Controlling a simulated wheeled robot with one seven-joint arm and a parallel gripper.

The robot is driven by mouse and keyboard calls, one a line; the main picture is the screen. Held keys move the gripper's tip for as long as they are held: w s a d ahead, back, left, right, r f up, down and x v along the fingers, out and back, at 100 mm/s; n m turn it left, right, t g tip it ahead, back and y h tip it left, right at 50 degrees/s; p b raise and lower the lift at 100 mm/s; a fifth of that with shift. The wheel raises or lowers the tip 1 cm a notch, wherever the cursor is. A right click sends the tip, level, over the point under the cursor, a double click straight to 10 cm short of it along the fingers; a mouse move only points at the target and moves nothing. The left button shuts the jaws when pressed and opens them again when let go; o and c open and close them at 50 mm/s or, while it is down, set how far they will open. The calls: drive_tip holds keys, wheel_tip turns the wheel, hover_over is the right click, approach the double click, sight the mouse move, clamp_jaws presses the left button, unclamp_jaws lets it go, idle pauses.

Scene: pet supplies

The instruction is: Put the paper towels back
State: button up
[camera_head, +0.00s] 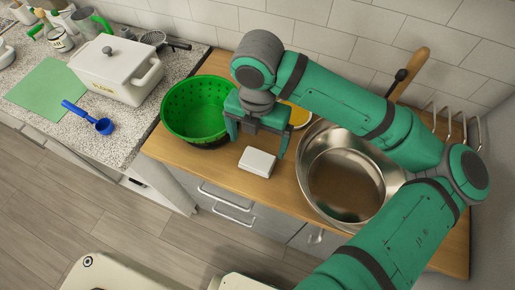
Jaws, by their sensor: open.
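A small white box-shaped item (258,160) lies on the wooden counter in the head view. It may be the paper towels, but I cannot tell for sure; nothing else in view looks like paper towels. My gripper (257,144) points down just behind or above this item. Its two fingers are spread apart, with nothing visible between them. I cannot tell exactly how high the fingertips are above the counter.
A green colander (184,112) stands close left of my gripper. A large steel bowl (312,165) is to the right, partly behind my arm. A yellow-rimmed object (300,116) sits behind the gripper. A white lidded container (108,84) and blue scoop (103,126) are on the speckled counter.

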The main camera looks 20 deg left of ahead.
drive_tip(key=shift+r, duration=1.75)
